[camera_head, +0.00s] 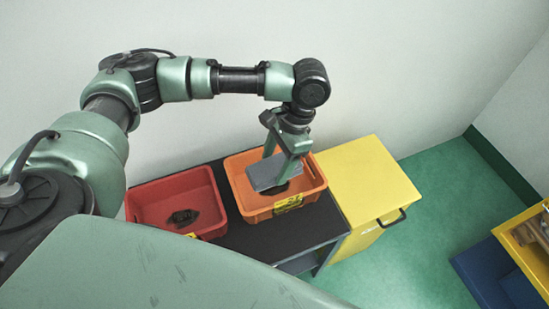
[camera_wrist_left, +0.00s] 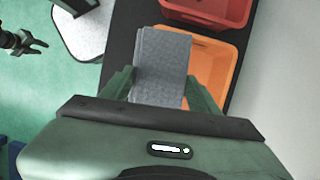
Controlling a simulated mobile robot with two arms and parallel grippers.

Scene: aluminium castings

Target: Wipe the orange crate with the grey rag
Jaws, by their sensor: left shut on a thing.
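The orange crate (camera_head: 313,195) stands on a black table top, with a yellow label on its front wall. My left gripper (camera_head: 281,163) is over the crate and shut on the grey rag (camera_head: 264,176), a flat grey piece that hangs inside the crate's outline. I cannot tell whether the rag touches the crate. In the left wrist view the rag (camera_wrist_left: 161,62) sits between the two green fingers, and the orange crate (camera_wrist_left: 222,55) shows behind it. A dark gripper, my right one (camera_wrist_left: 36,47), appears small at the left edge there, with its fingers apart.
A red crate (camera_head: 140,212) with a dark part (camera_head: 183,217) in it stands left of the orange crate. A dark part (camera_head: 276,189) shows in the orange crate under the rag. A yellow cabinet (camera_head: 365,175) adjoins on the right. Green floor (camera_head: 440,200) lies open beyond it.

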